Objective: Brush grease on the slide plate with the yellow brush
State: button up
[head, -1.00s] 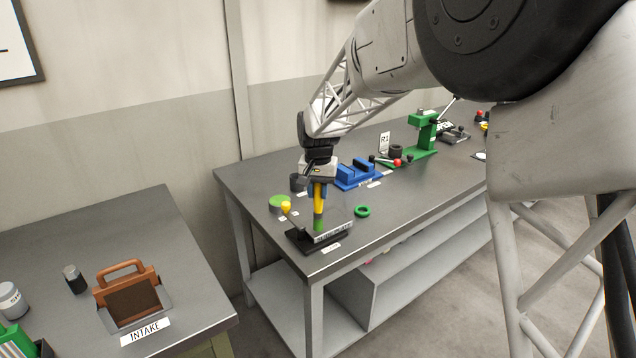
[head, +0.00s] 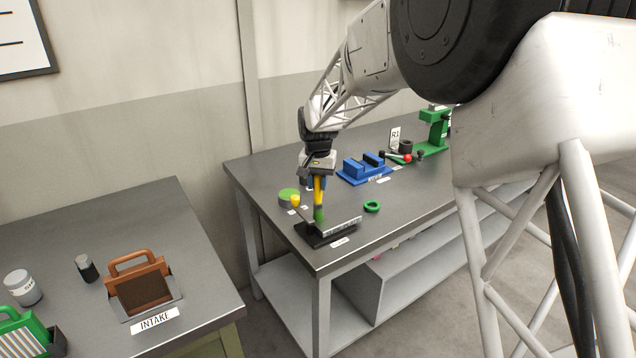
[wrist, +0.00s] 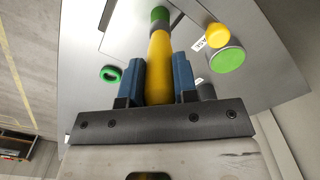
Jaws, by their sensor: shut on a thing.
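My gripper (wrist: 160,82) is shut on the yellow brush (wrist: 160,55), which also shows in the head view (head: 319,188). The brush hangs about upright with its green tip (head: 319,214) down. The slide plate (head: 313,238) is a dark flat block near the bench's front left corner, with a label strip along its raised right side. The tip is over the plate in the head view. I cannot tell whether it touches. In the wrist view the tip is at the top and the plate surface around it is hard to make out.
A green-topped pot (wrist: 228,60) and a yellow knob (wrist: 218,37) stand left of the brush in the head view. A green ring (head: 372,206) lies right of the plate. A blue fixture (head: 364,170) and a green press (head: 435,130) stand farther back. A separate table with an intake holder (head: 150,300) is left.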

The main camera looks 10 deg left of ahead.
jog(key=shift+s+d, duration=1.7)
jog(key=shift+w+a, duration=2.15)
jog(key=shift+s+d, duration=0.8)
jog(key=shift+d, duration=2.9)
jog(key=shift+w+a, duration=2.15)
jog(key=shift+a, duration=0.1)
notch_tip(320, 180, up, 8)
